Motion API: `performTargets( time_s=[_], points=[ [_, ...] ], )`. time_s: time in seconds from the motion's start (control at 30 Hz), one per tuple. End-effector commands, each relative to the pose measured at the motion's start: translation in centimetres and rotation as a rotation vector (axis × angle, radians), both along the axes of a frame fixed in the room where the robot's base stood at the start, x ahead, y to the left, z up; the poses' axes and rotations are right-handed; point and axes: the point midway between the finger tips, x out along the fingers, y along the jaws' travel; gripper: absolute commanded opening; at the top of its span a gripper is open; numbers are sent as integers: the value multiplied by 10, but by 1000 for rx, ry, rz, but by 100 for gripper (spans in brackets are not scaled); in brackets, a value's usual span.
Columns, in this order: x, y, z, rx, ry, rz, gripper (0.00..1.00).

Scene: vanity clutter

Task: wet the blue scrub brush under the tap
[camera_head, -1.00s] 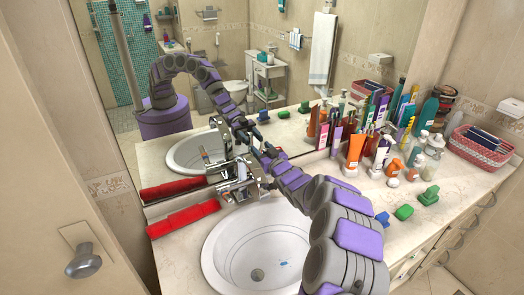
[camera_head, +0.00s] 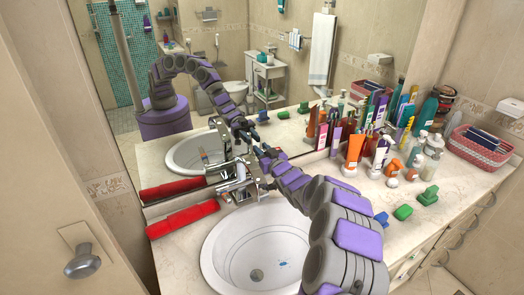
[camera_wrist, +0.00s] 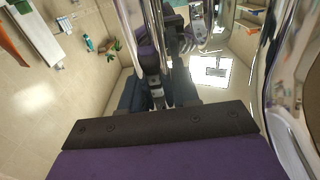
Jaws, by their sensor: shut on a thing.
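The chrome tap (camera_head: 238,180) stands at the back of the white sink (camera_head: 215,250). My gripper (camera_head: 259,156) is at the upper part of the tap and appears shut on its chrome lever; the exact contact is hard to see. In the wrist view, shiny chrome of the tap (camera_wrist: 285,100) fills the right side, close to my dark gripper (camera_wrist: 158,85). A blue piece, likely the blue scrub brush (camera_head: 382,218), lies on the counter just right of my arm, partly hidden by it. A small blue patch (camera_head: 283,264), perhaps water, shows in the sink beside the drain.
Red rolled cloth (camera_head: 182,219) lies left of the tap. Two green pieces (camera_head: 403,212) (camera_head: 429,195) lie on the counter at right, before crowded bottles and tubes (camera_head: 354,150). A pink basket (camera_head: 480,148) stands farther right. A mirror (camera_head: 215,60) backs the counter.

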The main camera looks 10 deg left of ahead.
Motion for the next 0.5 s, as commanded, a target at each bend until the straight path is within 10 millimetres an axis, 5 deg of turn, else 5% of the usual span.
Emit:
performTargets(
  time_s=[0.5],
  points=[
    [-18, -12, -3, 110, -160, 3, 0]
  ],
)
